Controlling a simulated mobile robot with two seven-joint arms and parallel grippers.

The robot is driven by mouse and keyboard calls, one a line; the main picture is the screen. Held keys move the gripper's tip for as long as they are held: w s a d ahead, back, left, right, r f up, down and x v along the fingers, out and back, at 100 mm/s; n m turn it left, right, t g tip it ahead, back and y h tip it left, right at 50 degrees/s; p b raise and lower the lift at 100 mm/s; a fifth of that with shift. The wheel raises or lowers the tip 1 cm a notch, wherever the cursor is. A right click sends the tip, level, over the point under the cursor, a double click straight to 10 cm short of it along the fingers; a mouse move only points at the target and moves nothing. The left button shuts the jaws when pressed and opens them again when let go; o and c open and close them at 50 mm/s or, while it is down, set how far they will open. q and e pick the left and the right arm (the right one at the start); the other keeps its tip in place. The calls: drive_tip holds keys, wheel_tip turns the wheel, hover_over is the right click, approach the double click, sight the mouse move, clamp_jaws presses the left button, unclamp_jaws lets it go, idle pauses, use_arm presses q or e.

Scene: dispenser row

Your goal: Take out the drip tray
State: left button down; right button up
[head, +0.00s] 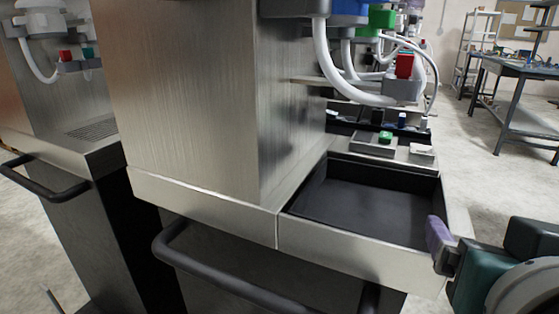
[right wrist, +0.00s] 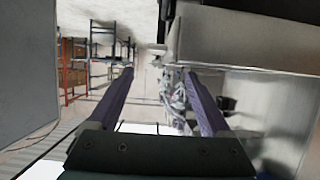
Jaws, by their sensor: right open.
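The drip tray looks to be the dark, shallow, empty basin (head: 370,205) set in the steel front ledge of the nearest dispenser (head: 185,85) in the head view. My right gripper (head: 438,236) is at the right end of that ledge, by its front corner. One purple finger shows there, in front of the steel rim; whether it touches cannot be told. In the right wrist view the two purple fingers of my right gripper (right wrist: 157,78) stand apart with nothing held between them. Steel surfaces fill the right side of that view. My left gripper is not in view.
A black bar handle (head: 250,283) juts out below the ledge. White hoses (head: 325,65) and a nozzle block with a red button (head: 404,66) hang above the basin. Another dispenser with a grated ledge (head: 95,129) stands left. A workbench (head: 515,75) is far right, with open floor before it.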

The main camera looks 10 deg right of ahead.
sight(456, 215)
drive_tip(key=x, duration=0.8)
drive_tip(key=shift+w+d+f+b, duration=0.2)
drive_tip(key=shift+d+f+b, duration=0.05)
drive_tip(key=shift+d+b, duration=0.1)
drive_tip(key=shift+c, duration=0.2)
clamp_jaws()
drive_tip(key=shift+r, duration=0.25)
idle(0.4)
